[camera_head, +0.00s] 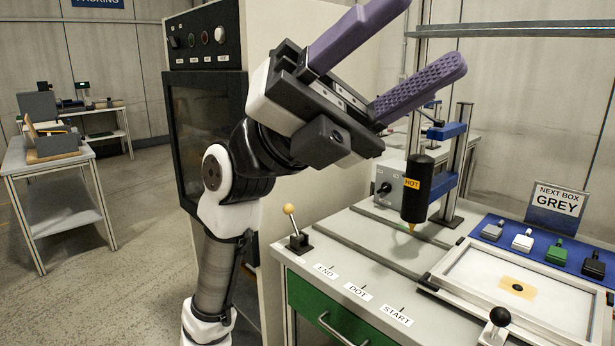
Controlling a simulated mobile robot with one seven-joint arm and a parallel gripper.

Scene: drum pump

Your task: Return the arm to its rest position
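My gripper (412,62) is raised in the upper middle of the head view. Its two purple fingers are spread well apart, with nothing between them. My white and black arm rises from the bottom of the picture, bends at the black joint and points up to the right. The gripper appears in front of the tall cabinet and to the upper left of the black hot dispenser (416,188); the exact distance between them cannot be told.
The workbench (335,250) carries a cream-knobbed lever (292,225), END, DOT and START labels, a framed tray (470,268), several small boxes on a blue strip, and a NEXT BOX GREY sign (556,208). A black cabinet (205,130) stands behind my arm. Open floor lies left.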

